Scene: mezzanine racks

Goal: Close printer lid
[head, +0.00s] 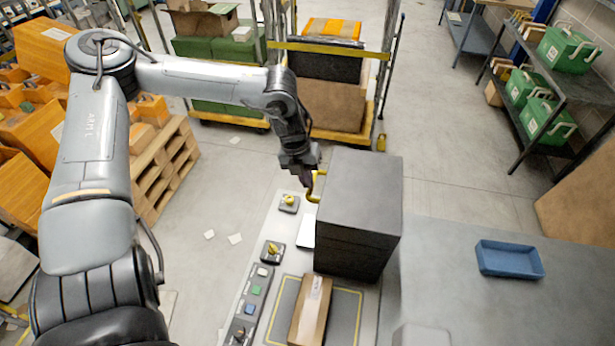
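The printer (358,205) is a dark grey box standing on a light grey worktop, with thin seams across the lower part of its front. A yellow handle (317,187) sticks out from its left side near the top. I cannot tell from this angle how far its lid stands open. My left gripper (309,181) is at the handle, with its small dark fingers close to or touching it. Whether the fingers are closed around the handle is too small to tell. My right gripper is not in view.
A brown carton (311,310) lies in a yellow-outlined area before the printer. A button panel (252,300) and two yellow-knobbed switches line the worktop's left. A blue tray (508,259) sits right. Loaded carts, a wooden pallet (165,165) and shelves with green crates (567,48) stand beyond.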

